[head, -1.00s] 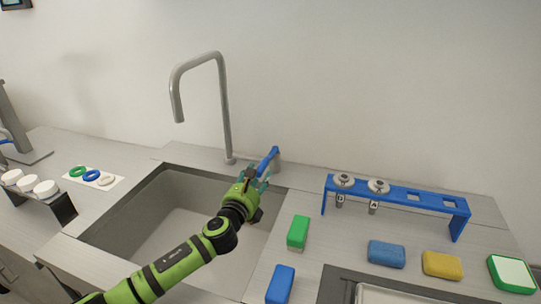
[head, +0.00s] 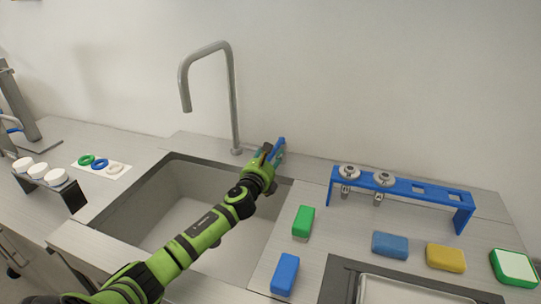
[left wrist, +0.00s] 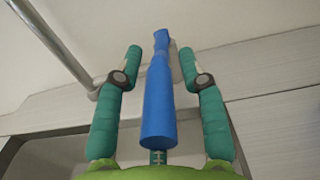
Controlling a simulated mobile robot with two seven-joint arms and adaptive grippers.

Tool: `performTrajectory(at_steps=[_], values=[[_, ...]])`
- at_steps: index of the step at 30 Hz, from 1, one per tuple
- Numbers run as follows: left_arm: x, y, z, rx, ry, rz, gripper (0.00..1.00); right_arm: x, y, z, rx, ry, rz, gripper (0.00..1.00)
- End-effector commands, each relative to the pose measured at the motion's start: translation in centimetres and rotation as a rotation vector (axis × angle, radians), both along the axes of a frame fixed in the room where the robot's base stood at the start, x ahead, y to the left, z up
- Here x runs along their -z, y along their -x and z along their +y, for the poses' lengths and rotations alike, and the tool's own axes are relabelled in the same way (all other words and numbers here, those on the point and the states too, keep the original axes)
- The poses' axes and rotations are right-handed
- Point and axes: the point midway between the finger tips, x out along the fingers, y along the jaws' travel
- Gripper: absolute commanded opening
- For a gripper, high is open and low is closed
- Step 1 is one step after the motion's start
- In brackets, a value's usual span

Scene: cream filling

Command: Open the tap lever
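The blue tap lever (head: 281,143) stands at the back edge of the sink, right of the grey tap spout (head: 233,100). It tilts up and away to the right. My left gripper (head: 271,153) is at the lever, with its green body partly hiding the lever's lower part. In the left wrist view the blue lever (left wrist: 160,95) lies between the two teal fingers. A gap shows on both sides, so the fingers are open and apart from it. My right gripper is not in view.
The sink (head: 165,215) lies under my left arm. A blue rack (head: 405,186) with metal nozzles stands to the right. A green block (head: 303,221), a blue block (head: 285,274) and sponges (head: 390,245) lie on the counter. White-capped containers (head: 38,171) stand at the left.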

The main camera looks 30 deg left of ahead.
Motion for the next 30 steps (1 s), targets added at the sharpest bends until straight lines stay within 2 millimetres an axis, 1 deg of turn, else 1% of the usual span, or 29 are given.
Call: performTrajectory(at_steps=[1, 2, 8, 11, 16, 21, 25, 30], values=[[0.0, 0.0, 0.0, 0.0, 0.0, 0.0, 0.1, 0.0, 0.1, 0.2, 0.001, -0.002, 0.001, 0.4], [0.0, 0.0, 0.0, 0.0, 0.0, 0.0, 0.0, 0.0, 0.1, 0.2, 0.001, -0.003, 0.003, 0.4], [0.1, 0.0, 0.0, -0.002, 0.0, 0.001, 0.0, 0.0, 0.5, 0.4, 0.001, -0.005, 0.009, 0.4], [0.1, -0.1, -0.3, -0.022, 0.002, 0.002, 0.0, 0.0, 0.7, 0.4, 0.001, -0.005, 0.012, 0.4], [0.2, -0.6, -1.8, -0.144, 0.007, 0.001, 0.0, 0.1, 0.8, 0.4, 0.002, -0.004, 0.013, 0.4], [0.4, -1.4, -3.2, -0.294, 0.006, 0.002, 0.0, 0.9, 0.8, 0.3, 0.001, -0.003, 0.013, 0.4], [0.4, -1.7, -3.7, -0.369, 0.003, 0.004, 0.0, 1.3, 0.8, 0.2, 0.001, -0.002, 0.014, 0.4], [0.2, -1.8, -3.9, -0.396, 0.0, 0.002, 0.0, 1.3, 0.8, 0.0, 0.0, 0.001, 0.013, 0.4]])
